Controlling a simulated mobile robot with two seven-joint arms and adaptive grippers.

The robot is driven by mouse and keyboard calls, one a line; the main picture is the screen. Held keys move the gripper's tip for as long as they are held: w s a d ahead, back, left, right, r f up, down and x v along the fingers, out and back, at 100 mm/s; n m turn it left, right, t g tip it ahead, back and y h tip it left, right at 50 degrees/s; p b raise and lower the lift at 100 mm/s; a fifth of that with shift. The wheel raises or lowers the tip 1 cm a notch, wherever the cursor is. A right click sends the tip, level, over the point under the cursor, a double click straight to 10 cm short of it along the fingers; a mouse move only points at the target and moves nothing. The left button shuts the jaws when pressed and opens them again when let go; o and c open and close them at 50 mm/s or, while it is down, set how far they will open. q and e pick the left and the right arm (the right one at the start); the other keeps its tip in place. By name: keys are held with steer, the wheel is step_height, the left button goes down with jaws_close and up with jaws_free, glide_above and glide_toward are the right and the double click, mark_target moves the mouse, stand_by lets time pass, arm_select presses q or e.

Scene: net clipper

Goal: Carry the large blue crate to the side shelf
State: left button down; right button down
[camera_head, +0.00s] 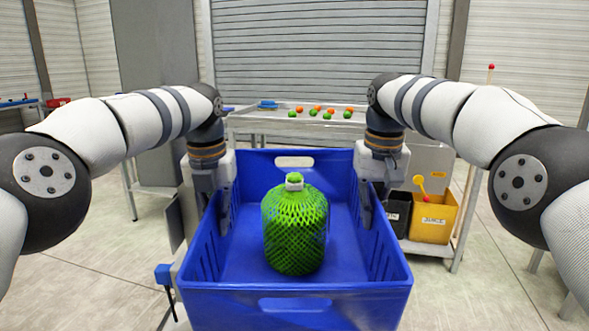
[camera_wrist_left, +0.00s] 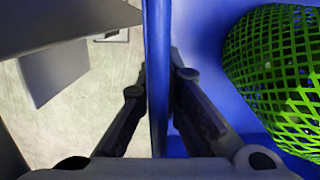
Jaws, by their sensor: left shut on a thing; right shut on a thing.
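The large blue crate (camera_head: 295,305) is in front of me in the head view, held level between my two arms. A green netted bag (camera_head: 295,235) with a pale clip at its top stands inside it. My left gripper (camera_head: 222,210) is shut on the crate's left wall. In the left wrist view the blue wall (camera_wrist_left: 157,80) runs between the two dark fingers (camera_wrist_left: 158,115), with the green net (camera_wrist_left: 285,75) to the right. My right gripper (camera_head: 366,205) is shut on the crate's right wall; its fingertips are partly hidden by the wall. I cannot single out the side shelf.
A yellow juice bin (camera_head: 433,218) and a dark bin (camera_head: 397,213) sit on a low rack at right. A grey pillar (camera_head: 155,60) stands at back left. Open floor (camera_head: 100,270) lies at left.

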mark_target(200, 228)
arm_select(q)
steer(key=shift+r, duration=0.3)
arm_select(e)
steer(key=shift+r, duration=0.3)
